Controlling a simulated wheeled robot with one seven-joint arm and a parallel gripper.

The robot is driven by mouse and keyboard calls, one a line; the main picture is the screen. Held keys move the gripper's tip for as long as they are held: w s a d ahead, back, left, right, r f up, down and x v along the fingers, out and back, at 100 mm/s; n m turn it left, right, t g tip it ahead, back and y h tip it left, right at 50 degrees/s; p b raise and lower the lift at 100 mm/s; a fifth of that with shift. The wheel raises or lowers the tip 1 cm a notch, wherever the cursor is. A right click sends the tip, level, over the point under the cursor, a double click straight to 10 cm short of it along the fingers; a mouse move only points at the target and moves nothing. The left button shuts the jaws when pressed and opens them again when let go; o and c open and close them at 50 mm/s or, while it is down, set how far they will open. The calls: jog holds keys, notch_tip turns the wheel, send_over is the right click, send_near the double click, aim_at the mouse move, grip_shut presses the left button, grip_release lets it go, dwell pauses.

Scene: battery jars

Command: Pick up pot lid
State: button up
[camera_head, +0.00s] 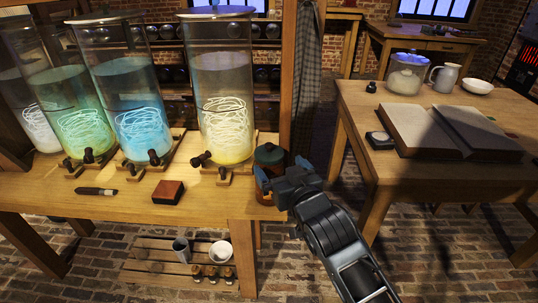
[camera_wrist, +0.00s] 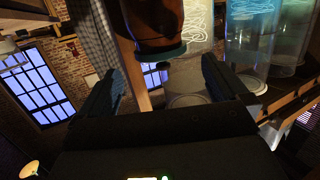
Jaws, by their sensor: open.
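The pot lid (camera_head: 270,154) is dark green and sits on a brown pot (camera_head: 267,187) at the right end of the wooden bench. The wrist view is upside down; the lid shows there as a teal band (camera_wrist: 162,53) below the brown pot body (camera_wrist: 157,18). My gripper (camera_head: 282,172) is open and empty, beside the pot on its right front side. In the wrist view, its two fingers (camera_wrist: 165,88) stand wide apart, with the lid beyond the gap between them. Whether a finger touches the pot cannot be told.
A tall glass jar (camera_head: 222,80) with glowing yellow liquid stands just left of the pot; blue and green jars stand further left. A small red-brown box (camera_head: 168,191) lies on the bench (camera_head: 120,200). A second table (camera_head: 375,105) with an open book (camera_head: 450,130) stands right.

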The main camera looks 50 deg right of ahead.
aim_at(272, 156)
jog(key=shift+x, duration=0.85)
jog(key=x, duration=0.6)
jog(key=shift+w+d+r+p, duration=0.1)
jog(key=shift+w+p, duration=0.15)
jog(key=shift+p, duration=0.1)
jog(key=c, duration=0.9)
jog(key=shift+o, duration=0.2)
jog(key=shift+r, duration=0.1)
